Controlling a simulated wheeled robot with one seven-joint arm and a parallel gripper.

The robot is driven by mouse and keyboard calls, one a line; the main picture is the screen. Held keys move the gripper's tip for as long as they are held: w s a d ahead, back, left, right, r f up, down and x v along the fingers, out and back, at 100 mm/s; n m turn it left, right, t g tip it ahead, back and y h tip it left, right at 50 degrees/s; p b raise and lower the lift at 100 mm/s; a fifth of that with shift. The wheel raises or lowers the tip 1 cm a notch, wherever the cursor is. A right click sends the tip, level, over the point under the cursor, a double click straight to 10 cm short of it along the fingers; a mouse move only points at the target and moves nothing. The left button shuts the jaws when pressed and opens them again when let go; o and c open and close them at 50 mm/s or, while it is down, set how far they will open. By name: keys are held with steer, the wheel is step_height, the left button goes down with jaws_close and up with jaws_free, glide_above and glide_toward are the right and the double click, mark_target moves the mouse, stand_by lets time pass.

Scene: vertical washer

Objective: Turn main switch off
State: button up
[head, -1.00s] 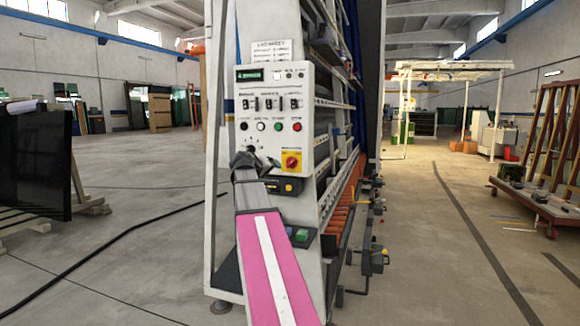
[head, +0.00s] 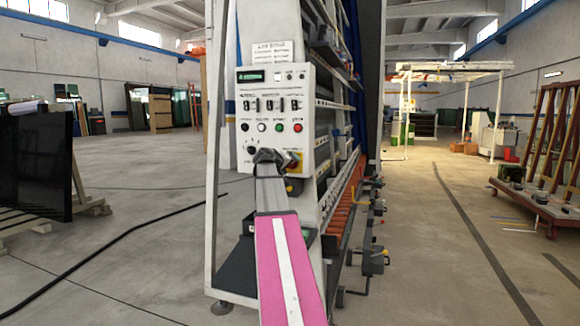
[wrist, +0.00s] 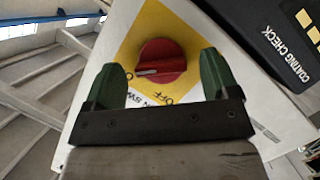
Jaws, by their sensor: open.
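The main switch is a red rotary knob (wrist: 160,62) on a yellow plate (wrist: 150,22) in the wrist view. A pale line on the knob points to the left, and the letters "OFF" show on the plate below it. In the head view the yellow plate (head: 297,158) shows only in part at the lower right of the white control panel (head: 270,140); my arm hides much of it. My gripper (wrist: 162,85) is open, with one green fingertip on each side of the knob in the picture. I cannot tell whether either finger touches it.
A black box marked "COATING CHECK" (wrist: 280,35) is close to the switch on the right in the wrist view. Several buttons and small switches (head: 270,104) sit above on the panel. Open floor (head: 430,250) lies right of the machine.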

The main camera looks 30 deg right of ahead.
steer(key=shift+w+d+f, duration=0.1)
steer(key=shift+w+d, duration=0.05)
steer(key=shift+d, duration=0.15)
steer(key=c, duration=0.9)
steer(key=shift+f+n+t+h, duration=0.1)
steer(key=shift+n+t+h, duration=0.6)
steer(key=shift+n, duration=2.15)
steer(key=shift+f+n+t+h, duration=0.15)
steer(key=shift+n+h, duration=1.1)
steer(key=shift+n, duration=1.65)
steer(key=shift+r+n+t+h, duration=0.1)
steer(key=shift+n+t+h, duration=0.6)
steer(key=shift+n, duration=2.15)
